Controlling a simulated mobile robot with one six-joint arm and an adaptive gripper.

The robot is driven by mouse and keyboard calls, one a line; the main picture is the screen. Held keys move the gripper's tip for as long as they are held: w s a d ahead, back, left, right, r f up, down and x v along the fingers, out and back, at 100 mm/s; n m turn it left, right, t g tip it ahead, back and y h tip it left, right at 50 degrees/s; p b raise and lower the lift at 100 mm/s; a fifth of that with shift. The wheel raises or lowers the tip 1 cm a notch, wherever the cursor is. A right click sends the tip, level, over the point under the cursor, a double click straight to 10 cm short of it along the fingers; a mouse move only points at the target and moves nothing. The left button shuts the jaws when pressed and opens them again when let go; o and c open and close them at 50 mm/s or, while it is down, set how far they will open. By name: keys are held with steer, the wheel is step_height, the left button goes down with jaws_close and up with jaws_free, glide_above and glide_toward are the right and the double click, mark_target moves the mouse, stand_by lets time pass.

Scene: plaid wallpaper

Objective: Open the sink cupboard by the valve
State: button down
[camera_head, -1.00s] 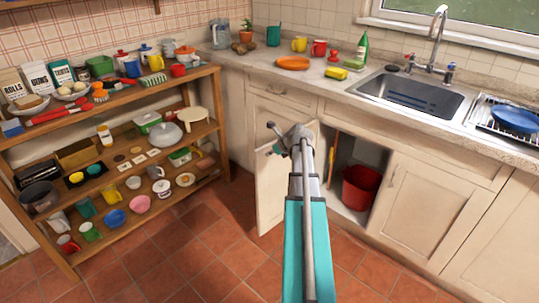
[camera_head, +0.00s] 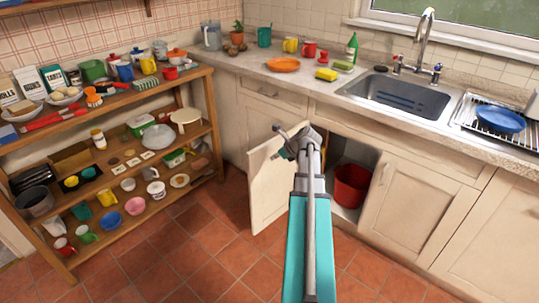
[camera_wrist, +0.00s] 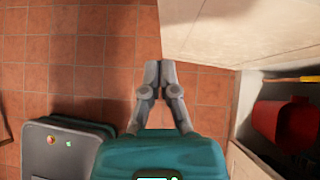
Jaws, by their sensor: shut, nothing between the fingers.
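The sink cupboard's cream door (camera_head: 266,190) stands swung well out from the cabinet front, below the counter left of the sink. It also fills the upper right of the wrist view (camera_wrist: 240,32). The cupboard's dark opening shows a red bucket (camera_head: 350,186), also at the right of the wrist view (camera_wrist: 278,122). My gripper (camera_wrist: 158,68) is shut and empty, its tips beside the door's edge in the wrist view; I cannot tell whether they touch it. In the head view my arm covers part of the door and opening. I cannot make out a valve.
A second cupboard door (camera_head: 412,205) is shut right of the opening. Wooden shelves (camera_head: 130,170) loaded with kitchenware stand at the left. Above are the counter (camera_head: 315,87) and sink (camera_head: 395,96). Tiled floor (camera_head: 195,240) is clear between shelves and door.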

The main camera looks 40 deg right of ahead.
steer(key=shift+a+p+v, duration=0.2)
steer(key=shift+p+v, duration=0.6)
steer(key=shift+v, duration=0.5)
steer(key=shift+a+p+v, duration=0.15)
steer(key=shift+p+v, duration=0.6)
steer(key=shift+v, duration=0.6)
steer(key=shift+a, duration=0.1)
steer(key=w+a+f+n+g+y, duration=0.1)
steer(key=w+a+f+n+g, duration=0.15)
steer(key=a+n, duration=0.8)
steer(key=w+a+f+n+g, duration=0.1)
steer(key=w+a+n+g, duration=0.35)
steer(key=a, duration=1.05)
steer(key=s+a+f+n+g+h, duration=0.1)
steer(key=s+a+n, duration=0.3)
steer(key=a+n, duration=0.55)
steer(key=s+a+f+n+g+h, duration=0.1)
steer(key=s+a+n+h, duration=0.15)
steer(key=a+n, duration=0.75)
step_height(320, 180, up, 17)
steer(key=a+p, duration=0.1)
steer(key=p, duration=1.6)
steer(key=shift+s+r+m+y, duration=0.15)
steer(key=shift+s+m+y, duration=0.1)
steer(key=shift+m+y, duration=0.1)
step_height(320, 180, up, 17)
steer(key=p, duration=1.7)
